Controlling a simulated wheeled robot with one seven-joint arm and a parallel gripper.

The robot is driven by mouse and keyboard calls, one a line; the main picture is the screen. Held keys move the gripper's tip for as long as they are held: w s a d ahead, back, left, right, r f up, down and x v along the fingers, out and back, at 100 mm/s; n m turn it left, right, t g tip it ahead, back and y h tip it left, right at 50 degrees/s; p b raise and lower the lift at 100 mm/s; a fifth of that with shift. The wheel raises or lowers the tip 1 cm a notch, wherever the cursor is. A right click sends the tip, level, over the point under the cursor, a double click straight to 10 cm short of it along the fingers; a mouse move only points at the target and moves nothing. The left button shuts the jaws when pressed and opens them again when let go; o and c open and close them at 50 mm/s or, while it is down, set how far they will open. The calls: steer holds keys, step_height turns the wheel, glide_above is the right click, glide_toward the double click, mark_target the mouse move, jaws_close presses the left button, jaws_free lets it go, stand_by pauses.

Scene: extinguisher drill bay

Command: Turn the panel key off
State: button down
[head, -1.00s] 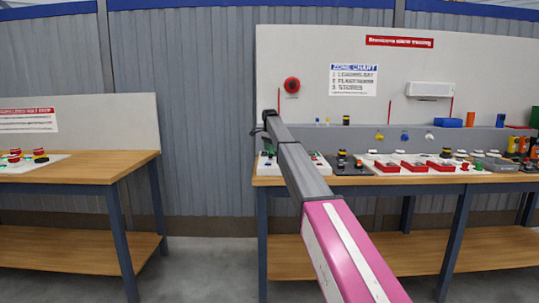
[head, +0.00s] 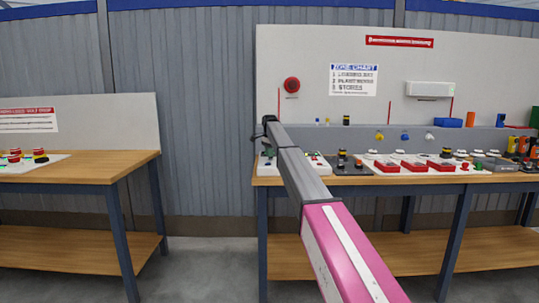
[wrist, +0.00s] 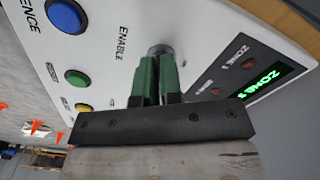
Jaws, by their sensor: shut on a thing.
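The panel (wrist: 215,30) is a white sloped box with printed labels, shown close up in the wrist view. Its key switch (wrist: 160,50) has a round grey metal collar beside the word ENABLE. My gripper (wrist: 158,68) has its green fingers shut at this collar, on the key, which the fingers hide. I cannot tell which way the key points.
Blue (wrist: 65,15), green (wrist: 75,77) and yellow (wrist: 83,107) buttons sit left of the key. A lit green ZONE display (wrist: 265,82) and small red lamps are to its right. Other control boxes (head: 415,164) line the right bench. A gap separates it from the left bench (head: 80,170).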

mark_target(271, 159)
steer(key=n, duration=0.6)
steer(key=shift+s+d, duration=0.1)
steer(key=shift+d, duration=0.05)
steer(key=n, duration=0.5)
steer(key=shift+d+n, duration=0.15)
steer(key=shift+n, duration=0.15)
stand_by(0.5)
steer(key=c, duration=1.3)
jaws_free()
step_height(271, 159, up, 11)
steer(key=shift+f, duration=0.1)
